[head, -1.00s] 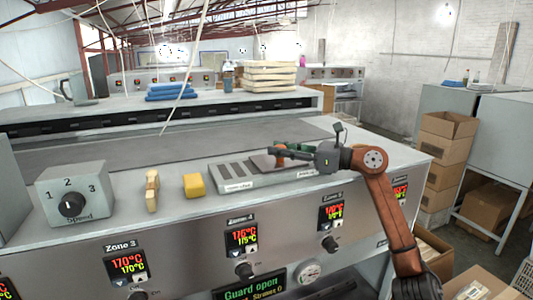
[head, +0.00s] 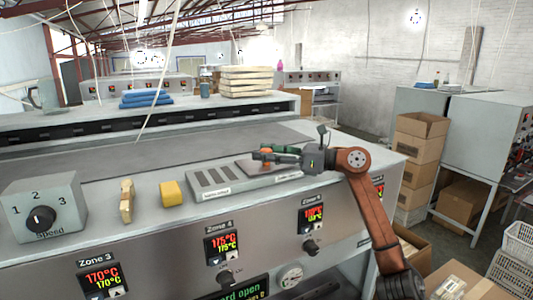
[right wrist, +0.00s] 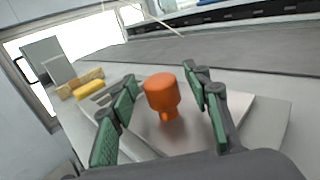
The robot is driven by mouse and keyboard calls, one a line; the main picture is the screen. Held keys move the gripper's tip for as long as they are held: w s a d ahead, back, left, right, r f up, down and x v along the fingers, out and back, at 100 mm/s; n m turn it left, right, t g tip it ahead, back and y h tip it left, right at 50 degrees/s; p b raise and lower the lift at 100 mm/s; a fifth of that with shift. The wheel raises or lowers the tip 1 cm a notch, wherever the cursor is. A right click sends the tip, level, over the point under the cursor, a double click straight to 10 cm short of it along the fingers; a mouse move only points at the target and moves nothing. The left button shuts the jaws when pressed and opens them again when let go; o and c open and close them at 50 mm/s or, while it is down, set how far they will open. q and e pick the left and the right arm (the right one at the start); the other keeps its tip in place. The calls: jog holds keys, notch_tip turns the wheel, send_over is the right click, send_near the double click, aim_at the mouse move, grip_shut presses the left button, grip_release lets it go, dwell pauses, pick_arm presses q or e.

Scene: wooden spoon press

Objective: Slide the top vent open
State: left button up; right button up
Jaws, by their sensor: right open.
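The top vent (head: 222,183) is a low grey plate with dark slots on top of the machine. A sliding cover plate (head: 248,171) lies over its right part, and an orange knob stands up from it. In the right wrist view the orange knob (right wrist: 162,93) is between the open green fingers of my right gripper (right wrist: 164,100), with gaps on both sides. In the head view my right gripper (head: 275,154) reaches in from the right over the cover, and its fingers partly hide the knob. My left gripper is not in view.
A yellow sponge (head: 171,194) and a wooden-handled brush (head: 127,201) lie left of the vent. The speed dial box (head: 43,207) stands farther left. Cardboard boxes (head: 419,150) are stacked right of the machine. The top behind the vent is clear.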

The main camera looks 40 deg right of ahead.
jog(key=shift+s, duration=0.1)
jog(key=v, duration=1.2)
